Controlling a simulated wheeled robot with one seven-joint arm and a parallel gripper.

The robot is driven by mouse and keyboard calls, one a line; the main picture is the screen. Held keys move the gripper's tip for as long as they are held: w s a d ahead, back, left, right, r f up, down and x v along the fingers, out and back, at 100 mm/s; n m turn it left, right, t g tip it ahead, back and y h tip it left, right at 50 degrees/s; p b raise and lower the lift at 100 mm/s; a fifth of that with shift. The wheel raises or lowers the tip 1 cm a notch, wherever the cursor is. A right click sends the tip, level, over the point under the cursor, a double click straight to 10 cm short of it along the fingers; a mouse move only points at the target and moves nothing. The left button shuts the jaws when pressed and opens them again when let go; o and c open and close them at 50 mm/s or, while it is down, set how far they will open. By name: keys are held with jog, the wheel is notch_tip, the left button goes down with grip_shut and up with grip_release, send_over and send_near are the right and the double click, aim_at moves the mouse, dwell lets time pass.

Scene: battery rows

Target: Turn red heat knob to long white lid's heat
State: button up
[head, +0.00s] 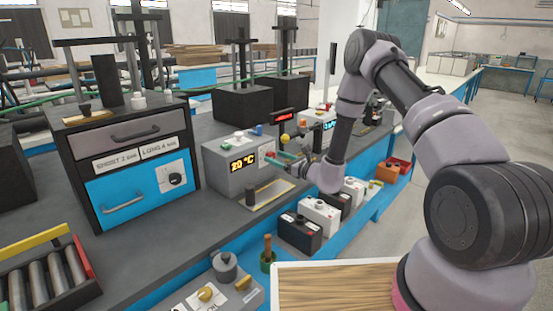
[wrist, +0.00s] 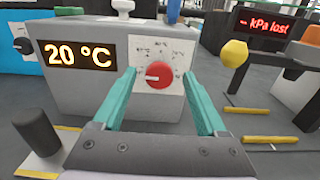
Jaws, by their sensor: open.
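The red heat knob (wrist: 159,74) is on a white dial plate on the front of a grey heater box (head: 221,177). Its pale pointer mark points left. Small marks ring it, too small to read surely. The box's display (wrist: 77,55) reads 20 °C. My gripper (wrist: 158,84) is open, its two teal fingers on either side of the knob, apart from it. In the head view, my gripper (head: 282,160) is in front of the box's right side. A white lid-like piece (wrist: 123,8) stands on the box top; I cannot tell whether it is the long white lid.
A dark cylinder (wrist: 36,132) stands on a tray in front of the box. A yellow ball-like knob (wrist: 234,54) is to the right. A cabinet (head: 129,148) labelled SHORT 2 min and LONG 4 min stands left. Batteries (head: 300,232) line a lower shelf in front.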

jog(key=shift+w+a, duration=0.2)
jog(key=shift+a, duration=0.05)
grip_shut()
